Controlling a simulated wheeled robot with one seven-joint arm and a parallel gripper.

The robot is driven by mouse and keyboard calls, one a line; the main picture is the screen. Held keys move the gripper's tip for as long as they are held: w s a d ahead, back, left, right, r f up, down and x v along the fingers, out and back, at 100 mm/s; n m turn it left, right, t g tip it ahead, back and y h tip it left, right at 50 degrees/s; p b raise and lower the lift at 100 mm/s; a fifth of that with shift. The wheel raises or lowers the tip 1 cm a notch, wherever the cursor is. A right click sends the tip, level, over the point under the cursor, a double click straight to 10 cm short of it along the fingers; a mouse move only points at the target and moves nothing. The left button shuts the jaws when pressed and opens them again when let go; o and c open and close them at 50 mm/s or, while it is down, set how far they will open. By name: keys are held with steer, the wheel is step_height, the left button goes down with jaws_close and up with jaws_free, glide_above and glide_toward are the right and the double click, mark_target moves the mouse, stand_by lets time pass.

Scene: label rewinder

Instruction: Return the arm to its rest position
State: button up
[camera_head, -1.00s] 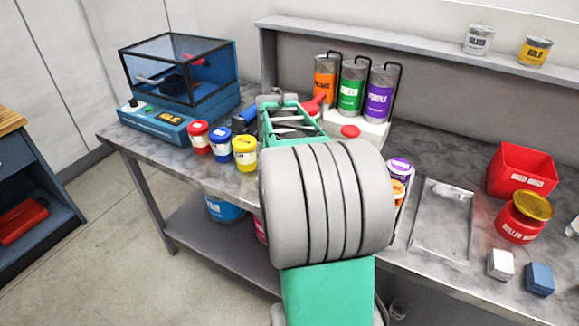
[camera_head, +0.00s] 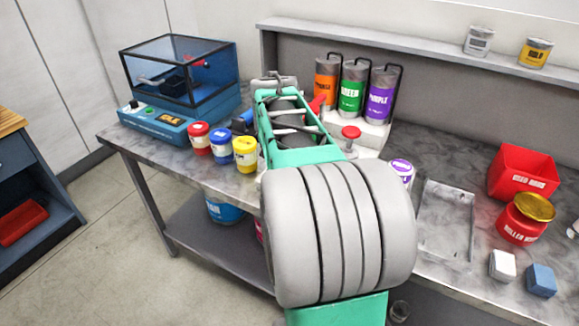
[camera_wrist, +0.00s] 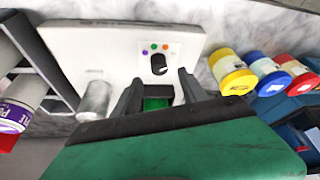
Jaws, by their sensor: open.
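My arm, green with a ribbed grey joint, rises in front of the bench in the head view and covers part of it. My gripper (camera_wrist: 160,88) is open in the wrist view, with nothing seen between its two dark fingers. Beyond the fingers is the white base of the dispenser (camera_wrist: 65,40), with a black knob and small coloured dots. In the head view my fingers cannot be made out clearly behind the arm.
Red, blue and yellow jars (camera_head: 245,153) stand close left of my arm. Orange, green and purple cylinders (camera_head: 381,96) stand behind it. A purple-labelled jar (camera_head: 402,169) and a metal tray (camera_head: 445,222) are on the right. A clear-lidded blue machine (camera_head: 180,80) is at the left.

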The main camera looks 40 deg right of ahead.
steer(key=shift+v, duration=1.3)
